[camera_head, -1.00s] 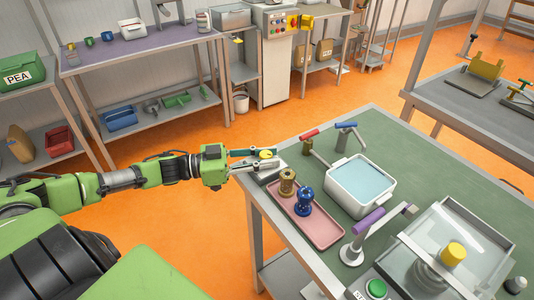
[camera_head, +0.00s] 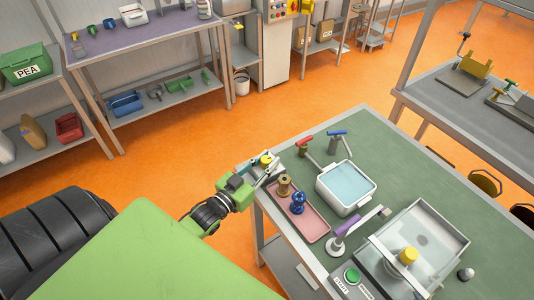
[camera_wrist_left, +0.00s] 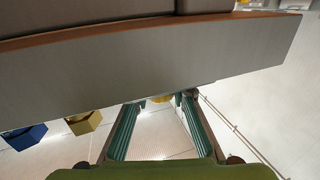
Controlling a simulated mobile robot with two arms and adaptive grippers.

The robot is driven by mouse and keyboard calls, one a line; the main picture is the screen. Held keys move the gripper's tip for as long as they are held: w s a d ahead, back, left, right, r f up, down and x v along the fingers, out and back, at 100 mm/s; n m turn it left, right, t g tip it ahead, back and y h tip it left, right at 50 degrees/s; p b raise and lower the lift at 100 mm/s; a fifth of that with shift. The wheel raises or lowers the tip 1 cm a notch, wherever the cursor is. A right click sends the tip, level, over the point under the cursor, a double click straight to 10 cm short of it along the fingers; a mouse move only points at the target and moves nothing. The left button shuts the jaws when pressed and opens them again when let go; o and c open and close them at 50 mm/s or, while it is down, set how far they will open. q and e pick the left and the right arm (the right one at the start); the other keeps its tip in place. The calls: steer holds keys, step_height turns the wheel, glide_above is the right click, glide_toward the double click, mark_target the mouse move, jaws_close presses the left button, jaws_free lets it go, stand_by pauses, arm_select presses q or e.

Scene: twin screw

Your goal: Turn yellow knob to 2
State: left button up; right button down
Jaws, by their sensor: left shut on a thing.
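The yellow knob (camera_head: 266,160) sits on a small grey unit (camera_head: 272,170) at the left corner of the green table (camera_head: 385,150). My left gripper (camera_head: 265,164) is at the knob with its fingers around it, shut on it. In the left wrist view, a sliver of the yellow knob (camera_wrist_left: 161,98) shows between the fingertips of my left gripper (camera_wrist_left: 160,100); a broad grey panel (camera_wrist_left: 150,60) hides the rest. The knob's pointer and any number marks are too small to read. My right gripper is not in view.
Beside the knob are a pink tray (camera_head: 308,222) with a brass spool (camera_head: 285,186) and a blue piece (camera_head: 298,203), and a red-handled tap (camera_head: 305,143). A machine with a yellow cap (camera_head: 409,255) is at front right.

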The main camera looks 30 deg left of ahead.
arm_select(q)
steer(key=shift+n+y+p, duration=0.65)
steer(key=shift+n+y, duration=0.65)
steer(key=shift+y, duration=0.8)
steer(key=shift+n+y, duration=0.3)
steer(key=shift+y, duration=0.1)
steer(key=o, duration=1.1)
steer(key=shift+o, duration=0.2)
steer(key=s+d, duration=0.2)
steer(key=s, duration=1)
steer(key=shift+d, duration=0.15)
